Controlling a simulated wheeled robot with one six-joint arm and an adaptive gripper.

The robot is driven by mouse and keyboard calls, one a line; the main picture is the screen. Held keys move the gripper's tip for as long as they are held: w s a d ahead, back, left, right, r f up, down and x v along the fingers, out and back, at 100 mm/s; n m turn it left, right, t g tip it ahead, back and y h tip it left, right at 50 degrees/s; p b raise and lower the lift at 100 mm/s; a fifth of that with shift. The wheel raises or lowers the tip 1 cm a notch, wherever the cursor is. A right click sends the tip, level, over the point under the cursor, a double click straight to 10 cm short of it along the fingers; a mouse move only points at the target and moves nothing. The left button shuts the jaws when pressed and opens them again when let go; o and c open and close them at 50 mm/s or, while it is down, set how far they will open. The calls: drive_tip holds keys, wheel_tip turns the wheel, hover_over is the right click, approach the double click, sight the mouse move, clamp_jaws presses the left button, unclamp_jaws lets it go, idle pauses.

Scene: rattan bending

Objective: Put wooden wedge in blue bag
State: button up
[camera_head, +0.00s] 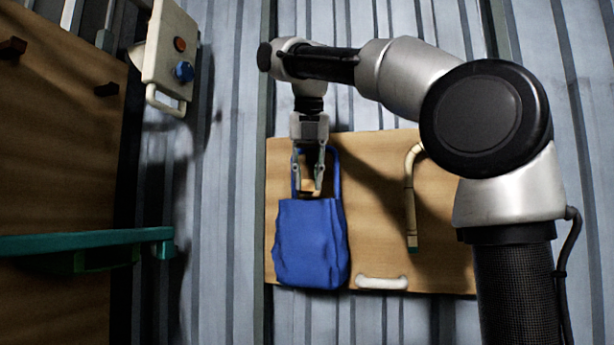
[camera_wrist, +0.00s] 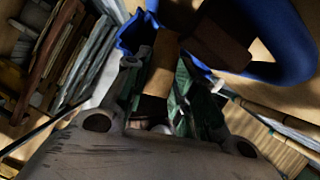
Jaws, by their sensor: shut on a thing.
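The blue bag (camera_head: 311,245) hangs or stands in front of a wooden board in the head view, its handle loop rising above its mouth. My gripper (camera_head: 311,190) points down just above the bag's mouth, within the handle loop. It is shut on the wooden wedge (camera_head: 309,186), a small tan-brown piece between the fingers. The wedge's lower end is close to the bag's rim; I cannot tell whether it is inside. The wrist view shows brown wood (camera_wrist: 162,65) between the fingers and blue bag fabric (camera_wrist: 292,45) beside it, in shadow.
The wooden board (camera_head: 385,245) carries a cane-like hooked rod (camera_head: 410,200) right of the bag and a white handle (camera_head: 381,283) below. A control box (camera_head: 170,55) with red and blue knobs is at upper left. A teal bar (camera_head: 85,241) juts from the left.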

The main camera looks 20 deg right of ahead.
drive_tip(key=o, duration=0.9)
drive_tip(key=v, duration=0.7)
drive_tip(key=shift+s+r, duration=0.1)
drive_tip(key=shift+r, duration=0.15)
